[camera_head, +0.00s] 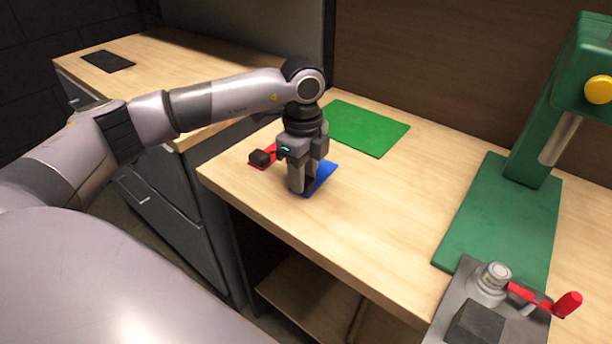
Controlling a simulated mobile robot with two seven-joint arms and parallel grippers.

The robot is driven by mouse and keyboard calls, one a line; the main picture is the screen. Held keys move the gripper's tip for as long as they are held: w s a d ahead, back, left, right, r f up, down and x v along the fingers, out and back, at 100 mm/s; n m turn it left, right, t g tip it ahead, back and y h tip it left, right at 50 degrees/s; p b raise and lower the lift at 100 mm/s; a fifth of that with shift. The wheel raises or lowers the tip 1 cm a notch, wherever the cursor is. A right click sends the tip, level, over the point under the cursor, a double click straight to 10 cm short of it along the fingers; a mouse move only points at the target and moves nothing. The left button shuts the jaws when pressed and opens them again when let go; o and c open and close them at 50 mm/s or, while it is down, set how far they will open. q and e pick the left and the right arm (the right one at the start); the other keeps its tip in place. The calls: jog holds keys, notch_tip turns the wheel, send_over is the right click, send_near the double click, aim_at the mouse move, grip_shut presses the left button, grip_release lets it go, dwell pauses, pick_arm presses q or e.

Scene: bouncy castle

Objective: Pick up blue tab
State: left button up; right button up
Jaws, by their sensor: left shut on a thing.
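A flat blue tab (321,179) lies on the wooden bench top near its left corner. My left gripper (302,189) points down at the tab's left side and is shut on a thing. The fingers and the gripper body hide part of the tab. A dark small block on the tab's near side, between the fingers, is too small to make out. My right gripper is not in view.
A red tab with a dark block (262,158) lies just left of my left gripper. A green sheet (367,128) lies behind it. A green press (500,215) and a grey vise with a red handle (490,300) stand at the right. The bench middle (400,200) is clear.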

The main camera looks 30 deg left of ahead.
pick_arm(q)
notch_tip(320, 180, up, 20)
jog(key=p, duration=0.2)
